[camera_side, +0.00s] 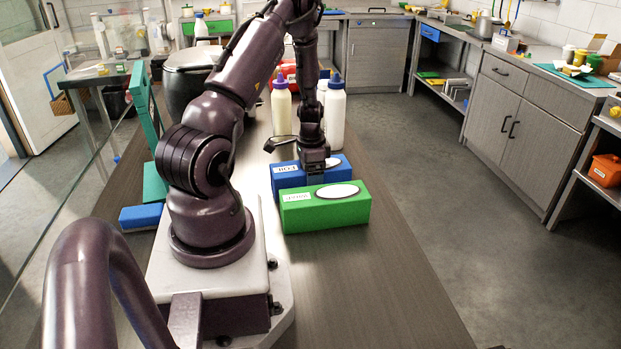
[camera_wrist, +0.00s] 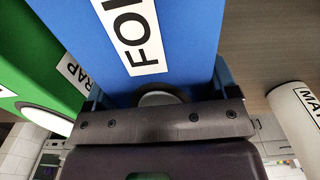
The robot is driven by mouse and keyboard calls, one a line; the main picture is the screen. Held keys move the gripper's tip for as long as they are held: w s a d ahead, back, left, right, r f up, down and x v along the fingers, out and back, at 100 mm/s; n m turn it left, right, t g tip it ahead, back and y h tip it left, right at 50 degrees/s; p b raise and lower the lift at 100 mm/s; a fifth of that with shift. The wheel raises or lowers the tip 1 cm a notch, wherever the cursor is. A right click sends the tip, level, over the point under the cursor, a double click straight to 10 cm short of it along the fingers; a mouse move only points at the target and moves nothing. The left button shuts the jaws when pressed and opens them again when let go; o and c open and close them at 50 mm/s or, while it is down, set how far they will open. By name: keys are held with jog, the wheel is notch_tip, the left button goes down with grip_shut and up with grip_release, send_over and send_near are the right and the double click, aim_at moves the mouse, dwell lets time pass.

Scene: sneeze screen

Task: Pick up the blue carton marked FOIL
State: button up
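The blue carton marked FOIL (camera_side: 287,178) lies on the counter in the side view, just behind a green carton (camera_side: 325,212). My gripper (camera_side: 314,166) points down at the blue carton's top, near its right half. In the wrist view the blue carton (camera_wrist: 190,30), with its FOIL label, fills the space between my two fingers (camera_wrist: 162,88). One finger is on each side of it, close to its walls. Whether the fingers press on it cannot be told. The lower part of the carton is hidden behind the green one.
The green carton, labelled WRAP in the wrist view (camera_wrist: 40,65), stands close beside the blue one. Bottles (camera_side: 281,108) (camera_side: 335,118) stand behind, and a large pot (camera_side: 190,85) at back left. The counter's front right is clear.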

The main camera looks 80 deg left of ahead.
jog(key=c, duration=0.4)
jog(key=shift+r, duration=0.6)
notch_tip(320, 180, up, 3)
jog(key=shift+d+f, duration=0.1)
jog(key=shift+f, duration=0.1)
jog(key=d+r, duration=0.1)
jog(key=s+d+r, duration=0.1)
jog(key=r, duration=0.1)
jog(key=s+d+r, duration=0.1)
jog(key=r, duration=0.1)
jog(key=shift+s+d, duration=0.15)
jog(key=shift+d, duration=0.2)
jog(key=s+d+r, duration=0.1)
jog(key=d, duration=0.1)
jog(key=s+d+r, duration=0.2)
jog(key=d, duration=0.1)
jog(key=s+d+r, duration=0.1)
jog(key=s+d, duration=0.1)
jog(key=d, duration=0.1)
jog(key=shift+r, duration=0.15)
